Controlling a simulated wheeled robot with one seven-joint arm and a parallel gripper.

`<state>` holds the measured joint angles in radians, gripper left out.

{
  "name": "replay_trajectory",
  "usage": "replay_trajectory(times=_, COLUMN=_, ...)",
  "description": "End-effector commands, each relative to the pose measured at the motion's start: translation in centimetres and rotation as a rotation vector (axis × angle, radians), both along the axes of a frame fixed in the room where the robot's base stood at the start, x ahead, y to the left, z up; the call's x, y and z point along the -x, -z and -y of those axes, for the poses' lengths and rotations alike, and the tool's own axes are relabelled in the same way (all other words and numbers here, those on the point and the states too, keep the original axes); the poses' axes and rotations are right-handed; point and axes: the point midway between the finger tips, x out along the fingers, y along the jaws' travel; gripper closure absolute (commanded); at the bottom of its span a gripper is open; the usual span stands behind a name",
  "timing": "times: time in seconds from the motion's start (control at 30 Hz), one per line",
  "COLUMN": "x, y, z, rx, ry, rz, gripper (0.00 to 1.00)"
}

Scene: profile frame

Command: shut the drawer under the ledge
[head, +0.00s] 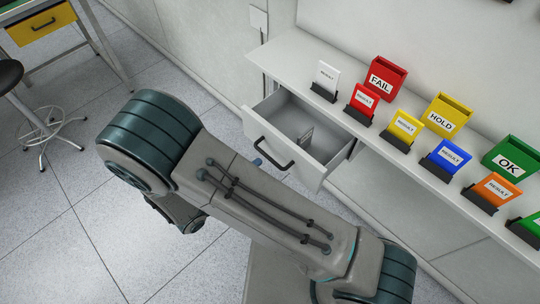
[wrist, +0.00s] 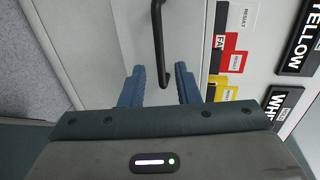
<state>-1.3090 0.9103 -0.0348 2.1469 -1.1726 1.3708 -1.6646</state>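The drawer (head: 312,141) under the white ledge (head: 328,60) is pulled out, and its inside shows from above. The drawer's white front has a dark bar handle (head: 270,153). In the wrist view the handle (wrist: 160,45) runs up and down just beyond my gripper (wrist: 159,80). The two blue fingers are spread apart, with no object held between them. The handle's lower end is near the gap between the fingertips; I cannot tell whether they touch. In the head view my arm hides most of my gripper.
Several result cards in dark stands line the ledge, with red FAIL (head: 384,79), yellow HOLD (head: 447,115) and green OK (head: 512,158) bins behind. A stool (head: 40,122) and a bench with a yellow drawer (head: 39,27) stand at left. The floor between is clear.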

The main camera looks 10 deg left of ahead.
Motion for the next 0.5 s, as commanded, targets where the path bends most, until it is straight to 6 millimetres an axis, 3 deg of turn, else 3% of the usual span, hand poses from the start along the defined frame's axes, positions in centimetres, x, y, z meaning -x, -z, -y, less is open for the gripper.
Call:
replay_trajectory(times=0.3, x=-4.3, y=1.0, z=3.4, rx=0.001, ry=0.003, rz=0.000, gripper=0.71)
replay_trajectory(times=0.5, x=-5.3, y=1.4, z=4.2, rx=-0.001, ry=0.001, rz=0.000, gripper=0.71)
